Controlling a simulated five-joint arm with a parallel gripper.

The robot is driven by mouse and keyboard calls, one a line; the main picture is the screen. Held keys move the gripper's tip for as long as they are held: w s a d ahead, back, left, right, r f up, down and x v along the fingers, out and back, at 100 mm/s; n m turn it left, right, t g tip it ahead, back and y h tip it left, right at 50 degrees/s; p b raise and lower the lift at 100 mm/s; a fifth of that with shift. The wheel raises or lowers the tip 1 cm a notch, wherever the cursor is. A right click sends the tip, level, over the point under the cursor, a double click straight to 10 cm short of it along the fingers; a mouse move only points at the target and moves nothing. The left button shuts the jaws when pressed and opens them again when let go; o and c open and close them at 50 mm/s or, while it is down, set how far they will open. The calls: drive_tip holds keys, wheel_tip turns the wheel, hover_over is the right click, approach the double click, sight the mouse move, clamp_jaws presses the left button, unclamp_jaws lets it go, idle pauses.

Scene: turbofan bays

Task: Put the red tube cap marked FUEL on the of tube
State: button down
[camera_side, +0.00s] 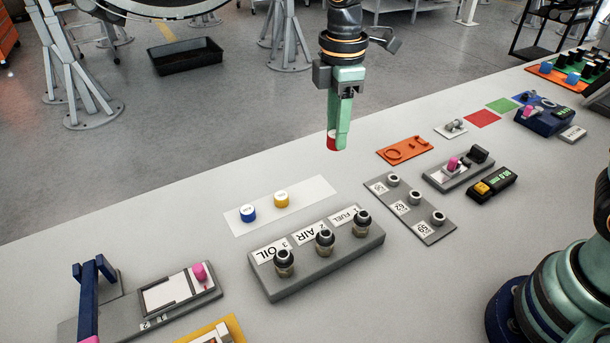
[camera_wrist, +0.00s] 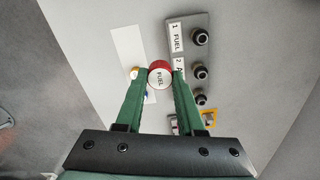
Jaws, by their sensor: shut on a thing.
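My gripper (camera_side: 338,142) is shut on the red cap (camera_side: 332,142) and holds it in the air above the table. In the wrist view, the red cap (camera_wrist: 160,76) sits between the green fingertips (camera_wrist: 160,80), and its white top reads FUEL. The grey block (camera_side: 322,257) carries three upright tube fittings labelled OIL, AIR and FUEL. The FUEL tube (camera_side: 361,222) is at its right end, bare on top; it also shows in the wrist view (camera_wrist: 200,36).
A white strip (camera_side: 312,190) holds a blue cap (camera_side: 248,213) and a yellow cap (camera_side: 281,200) behind the block. A grey plate with several fittings (camera_side: 410,208) lies to its right, and an orange tray (camera_side: 404,150) lies beyond. A slider panel (camera_side: 180,293) is at the front left.

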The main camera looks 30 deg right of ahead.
drive_tip(key=s+f, duration=0.3)
drive_tip(key=s, duration=0.5)
hover_over(364, 214)
drive_tip(key=shift+f, duration=2.85)
drive_tip(key=shift+f, duration=1.25)
drive_tip(key=shift+c, duration=0.2)
unclamp_jaws()
drive_tip(key=shift+r, duration=3.55)
